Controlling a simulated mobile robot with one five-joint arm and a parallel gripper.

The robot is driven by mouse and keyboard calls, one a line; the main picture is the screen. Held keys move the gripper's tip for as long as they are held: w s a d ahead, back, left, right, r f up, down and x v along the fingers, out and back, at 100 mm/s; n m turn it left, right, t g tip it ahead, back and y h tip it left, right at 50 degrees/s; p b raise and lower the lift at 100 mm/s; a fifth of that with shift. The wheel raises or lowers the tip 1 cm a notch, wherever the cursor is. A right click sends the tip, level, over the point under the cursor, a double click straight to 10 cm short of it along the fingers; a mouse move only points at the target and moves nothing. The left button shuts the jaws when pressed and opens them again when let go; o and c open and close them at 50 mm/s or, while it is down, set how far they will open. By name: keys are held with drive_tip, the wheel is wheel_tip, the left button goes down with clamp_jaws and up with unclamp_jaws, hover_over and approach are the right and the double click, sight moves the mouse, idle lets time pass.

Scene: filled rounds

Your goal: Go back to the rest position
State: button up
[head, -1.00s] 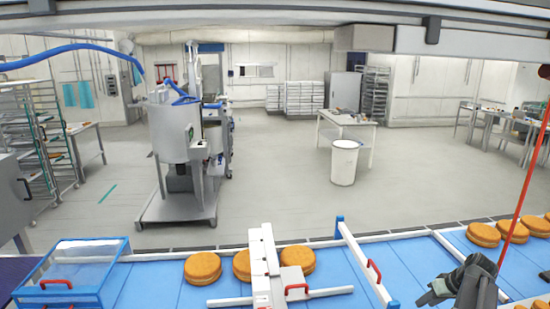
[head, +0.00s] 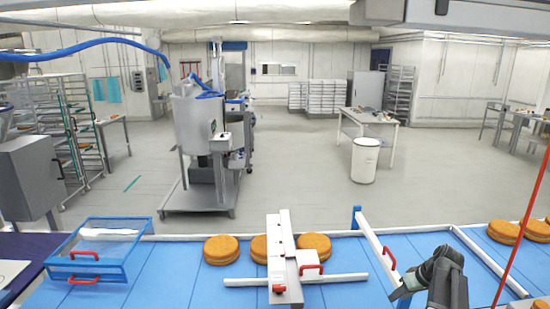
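My gripper (head: 408,290) shows at the lower right in the head view, above the blue conveyor (head: 188,287). Its fingers point to the left and partly overlap each other, so I cannot tell whether they are apart. No filled round shows at its tip. Filled rounds (head: 221,249) lie on the belt left of my gripper, two of them partly behind a white crossbar device (head: 284,262). More filled rounds (head: 503,232) lie at the far right of the belt.
A clear blue-framed box (head: 97,254) with red handles stands at the left of the belt. A white rail with a red handle (head: 389,258) crosses the belt close to my gripper. A red slanted rod (head: 522,232) stands at the right. The floor beyond is open around a white bin (head: 365,160).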

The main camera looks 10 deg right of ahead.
drive_tip(key=w+a+f+n+g+b, duration=0.15)
drive_tip(key=a+f+b, duration=0.4)
drive_tip(key=a, duration=0.85)
drive_tip(key=w+a+f+n+g+b, duration=0.1)
drive_tip(key=w+a+f+n+b, duration=0.35)
drive_tip(key=a, duration=0.95)
drive_tip(key=s+a+f+m+g+h+b, duration=0.1)
drive_tip(key=s+a+f+m+h+b, duration=0.1)
drive_tip(key=s+a+f+m, duration=0.4)
drive_tip(key=s+a+m+b, duration=0.1)
drive_tip(key=s+a, duration=0.1)
drive_tip(key=s, duration=0.1)
drive_tip(key=shift+s+a+f+g+h+b, duration=0.15)
drive_tip(key=shift+s+f+g+h+b, duration=0.15)
drive_tip(key=shift+s+f+g, duration=0.1)
drive_tip(key=shift+w, duration=0.1)
idle(0.4)
